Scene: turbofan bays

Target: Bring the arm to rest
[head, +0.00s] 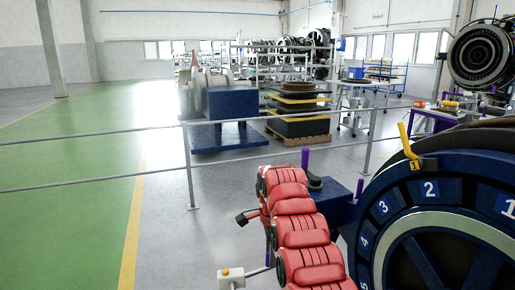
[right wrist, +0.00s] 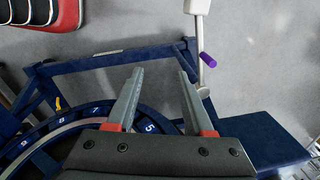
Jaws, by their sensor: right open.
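My right gripper (right wrist: 157,76) is open in the right wrist view. Its two grey fingers with red bases stand apart, and nothing is between them. It is over the blue frame (right wrist: 100,62) and the numbered wheel rim (right wrist: 97,110), with grey floor beyond. I cannot tell if it touches anything. In the head view a red segmented shape (head: 300,222) rises from the bottom middle, left of the big dark blue numbered wheel (head: 385,207); I cannot make out the fingertips there. My left gripper is not in view.
A yellow handle (head: 406,142) marked 1 sits on the wheel's rim. Purple posts (head: 305,158) stand by it. A grey railing (head: 188,165) crosses the middle. Floor at the left is clear.

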